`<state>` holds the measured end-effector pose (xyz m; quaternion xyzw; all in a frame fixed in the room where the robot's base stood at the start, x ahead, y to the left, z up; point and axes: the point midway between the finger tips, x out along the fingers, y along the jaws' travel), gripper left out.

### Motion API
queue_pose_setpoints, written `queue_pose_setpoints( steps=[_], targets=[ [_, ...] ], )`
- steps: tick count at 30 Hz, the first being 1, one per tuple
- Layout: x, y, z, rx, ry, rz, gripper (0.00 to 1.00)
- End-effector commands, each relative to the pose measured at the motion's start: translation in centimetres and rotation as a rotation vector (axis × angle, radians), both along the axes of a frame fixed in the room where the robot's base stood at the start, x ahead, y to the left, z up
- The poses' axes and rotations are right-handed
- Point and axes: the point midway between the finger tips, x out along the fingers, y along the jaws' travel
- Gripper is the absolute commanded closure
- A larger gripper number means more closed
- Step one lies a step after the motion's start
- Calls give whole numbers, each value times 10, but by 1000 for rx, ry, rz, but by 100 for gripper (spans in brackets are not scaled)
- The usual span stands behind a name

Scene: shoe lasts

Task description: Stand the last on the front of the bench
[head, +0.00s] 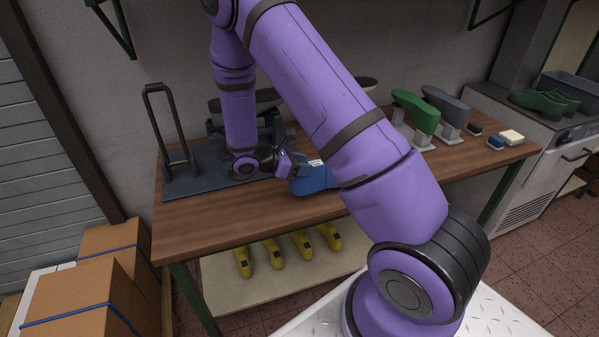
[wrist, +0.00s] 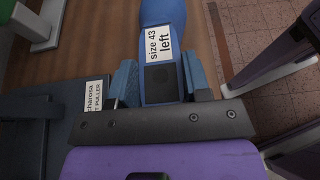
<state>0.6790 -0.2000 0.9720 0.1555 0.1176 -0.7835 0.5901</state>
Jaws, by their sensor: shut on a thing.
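The blue last (head: 317,180) is at the bench's front part, left of centre, partly behind my arm. In the wrist view, the blue last (wrist: 170,18) carries a white label reading "size 43 left" and a dark square patch. My gripper (head: 288,165) is shut on its end; in the wrist view the fingers of my gripper (wrist: 163,82) lie on both sides of it. The last appears to lie low over the wooden bench (head: 240,205); I cannot tell whether it touches the top.
A dark last-puller base (head: 205,180) with an upright handle (head: 165,125) covers the bench's left. Green (head: 418,110) and grey (head: 447,105) lasts stand on supports at the back right. Several yellow lasts (head: 302,244) lie on the lower shelf. Cardboard boxes (head: 85,295) stand left.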

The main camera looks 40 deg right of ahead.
Motion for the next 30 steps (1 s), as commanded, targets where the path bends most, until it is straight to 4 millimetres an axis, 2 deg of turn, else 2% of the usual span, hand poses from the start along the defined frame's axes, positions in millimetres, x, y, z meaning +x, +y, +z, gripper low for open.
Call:
queue_pose_setpoints(
  steps=[8,15,23,24,26,30],
  targets=[
    [16,0,-1,-1,-2,-1,100],
    [16,0,-32,-2,1,0,100],
    [16,0,-36,1,-2,1,100],
    [16,1,-37,3,-1,1,47],
    [16,1,-37,2,-1,1,33],
    [16,1,-37,2,-2,1,30]
  ],
)
